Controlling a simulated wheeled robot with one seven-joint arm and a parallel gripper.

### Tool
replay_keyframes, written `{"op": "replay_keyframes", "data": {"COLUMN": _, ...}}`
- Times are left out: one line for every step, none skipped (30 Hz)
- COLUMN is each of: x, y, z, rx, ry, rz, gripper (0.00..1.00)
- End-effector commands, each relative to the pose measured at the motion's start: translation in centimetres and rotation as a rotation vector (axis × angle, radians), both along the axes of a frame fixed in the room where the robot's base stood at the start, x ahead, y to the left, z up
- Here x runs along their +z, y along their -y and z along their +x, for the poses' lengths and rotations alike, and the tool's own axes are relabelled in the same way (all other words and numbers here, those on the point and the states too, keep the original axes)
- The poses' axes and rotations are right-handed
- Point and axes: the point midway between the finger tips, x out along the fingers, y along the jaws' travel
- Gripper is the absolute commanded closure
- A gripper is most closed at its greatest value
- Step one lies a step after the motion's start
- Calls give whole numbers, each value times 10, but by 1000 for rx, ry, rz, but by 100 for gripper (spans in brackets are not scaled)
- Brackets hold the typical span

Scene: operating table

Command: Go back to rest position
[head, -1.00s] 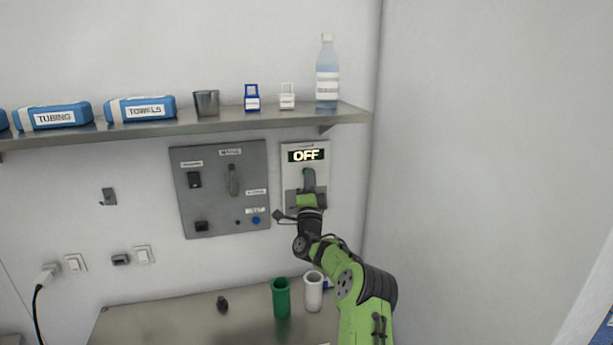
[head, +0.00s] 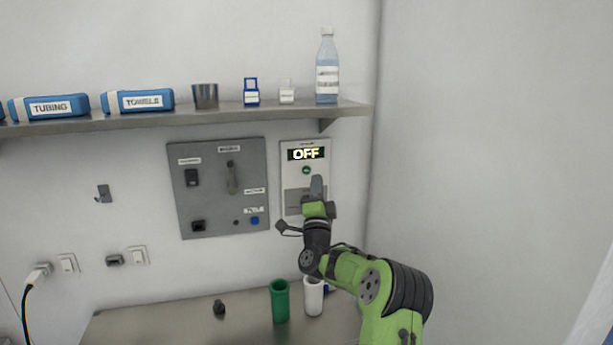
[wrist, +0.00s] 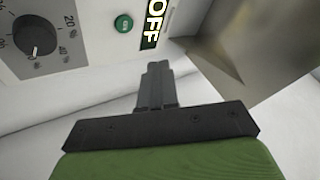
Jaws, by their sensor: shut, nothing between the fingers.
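My gripper (head: 317,187) is in front of the wall panel (head: 288,180) with the lit "OFF" display (head: 306,154). Its fingers are shut together with nothing between them. A green button (head: 306,170) shows just above the fingertips in the head view. In the wrist view my gripper (wrist: 157,70) points up towards the panel, with the green button (wrist: 123,23) and the "OFF" display (wrist: 154,22) beyond the tips. The fingertips look apart from the button. A dial (wrist: 37,37) with numbers sits at the left of the wrist view; my gripper hides it in the head view.
A metal shelf (head: 220,113) above holds a bottle (head: 327,75), a cup (head: 205,96) and blue packs (head: 138,101). A grey switch panel (head: 217,205) is to the left. A green cup (head: 280,302) and white cup (head: 313,297) stand on the table (head: 160,325) below.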

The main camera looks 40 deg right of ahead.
Motion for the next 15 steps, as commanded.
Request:
{"op": "replay_keyframes", "data": {"x": 1, "y": 0, "z": 0, "rx": 0, "ry": 0, "rz": 0, "gripper": 100}}
{"op": "replay_keyframes", "data": {"x": 1, "y": 0, "z": 0, "rx": 0, "ry": 0, "rz": 0, "gripper": 100}}
{"op": "replay_keyframes", "data": {"x": 1, "y": 0, "z": 0, "rx": 0, "ry": 0, "rz": 0, "gripper": 100}}
{"op": "replay_keyframes", "data": {"x": 1, "y": 0, "z": 0, "rx": 0, "ry": 0, "rz": 0, "gripper": 100}}
{"op": "replay_keyframes", "data": {"x": 1, "y": 0, "z": 0, "rx": 0, "ry": 0, "rz": 0, "gripper": 100}}
{"op": "replay_keyframes", "data": {"x": 1, "y": 0, "z": 0, "rx": 0, "ry": 0, "rz": 0, "gripper": 100}}
{"op": "replay_keyframes", "data": {"x": 1, "y": 0, "z": 0, "rx": 0, "ry": 0, "rz": 0, "gripper": 100}}
{"op": "replay_keyframes", "data": {"x": 1, "y": 0, "z": 0, "rx": 0, "ry": 0, "rz": 0, "gripper": 100}}
{"op": "replay_keyframes", "data": {"x": 1, "y": 0, "z": 0, "rx": 0, "ry": 0, "rz": 0, "gripper": 100}}
{"op": "replay_keyframes", "data": {"x": 1, "y": 0, "z": 0, "rx": 0, "ry": 0, "rz": 0, "gripper": 100}}
{"op": "replay_keyframes", "data": {"x": 1, "y": 0, "z": 1, "rx": 0, "ry": 0, "rz": 0, "gripper": 100}}
{"op": "replay_keyframes", "data": {"x": 1, "y": -2, "z": 2, "rx": 4, "ry": -5, "rz": -2, "gripper": 100}}
{"op": "replay_keyframes", "data": {"x": 3, "y": -6, "z": 5, "rx": 14, "ry": -15, "rz": -9, "gripper": 100}}
{"op": "replay_keyframes", "data": {"x": 5, "y": -14, "z": 10, "rx": 29, "ry": -34, "rz": -18, "gripper": 100}}
{"op": "replay_keyframes", "data": {"x": 9, "y": -30, "z": 20, "rx": 61, "ry": -72, "rz": -39, "gripper": 100}}
